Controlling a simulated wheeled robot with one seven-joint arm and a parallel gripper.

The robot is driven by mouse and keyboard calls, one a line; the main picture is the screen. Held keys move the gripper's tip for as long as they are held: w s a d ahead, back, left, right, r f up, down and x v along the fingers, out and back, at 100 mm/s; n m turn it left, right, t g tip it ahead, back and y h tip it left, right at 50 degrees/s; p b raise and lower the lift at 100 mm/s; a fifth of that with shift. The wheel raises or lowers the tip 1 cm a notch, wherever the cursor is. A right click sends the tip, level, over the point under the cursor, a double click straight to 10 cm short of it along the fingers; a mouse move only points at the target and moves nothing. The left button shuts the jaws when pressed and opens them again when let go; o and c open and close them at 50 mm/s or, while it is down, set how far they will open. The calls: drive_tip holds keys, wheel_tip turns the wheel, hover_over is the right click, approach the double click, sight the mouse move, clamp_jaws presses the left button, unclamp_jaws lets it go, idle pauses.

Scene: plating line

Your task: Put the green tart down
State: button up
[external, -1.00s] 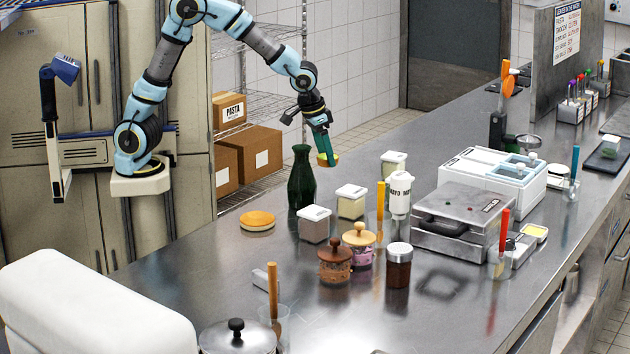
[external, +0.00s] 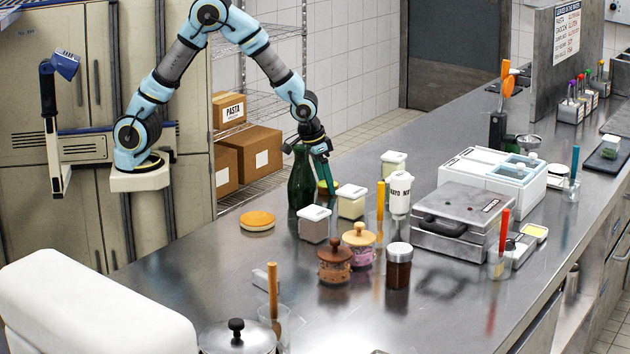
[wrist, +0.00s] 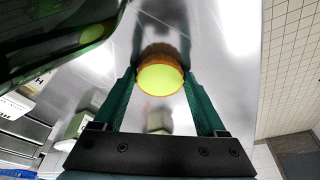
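The green tart (wrist: 160,79), with a yellow-green top and brown crust, is between the two green fingertips of my gripper (wrist: 160,74) in the wrist view. The fingers lie against its sides. In the external view, my gripper (external: 326,188) points down behind the containers, just right of the dark green bottle (external: 301,183). A small part of the tart shows there beside the bottle, low by the steel counter (external: 215,290). I cannot tell whether its underside touches the counter.
The bottle stands close on the gripper's left. White-lidded containers (external: 314,226) stand in front, and a white squeeze bottle (external: 399,194) to the right. An orange-brown round item (external: 257,220) lies left of the bottle.

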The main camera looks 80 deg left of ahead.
drive_tip(key=o, duration=0.4)
drive_tip(key=shift+r, duration=0.1)
drive_tip(key=b+v, duration=0.1)
drive_tip(key=v, duration=1.1)
drive_tip(key=s+a+f+m+g, duration=0.1)
drive_tip(key=s+a+f+m, duration=0.2)
drive_tip(key=s, duration=0.6)
drive_tip(key=s+a+f+g, duration=0.1)
drive_tip(key=s+a+f, duration=0.1)
drive_tip(key=s+f, duration=0.45)
wheel_tip(320, 180, up, 16)
drive_tip(key=s+p, duration=0.2)
drive_tip(key=p, duration=1.3)
drive_tip(key=shift+h, duration=0.4)
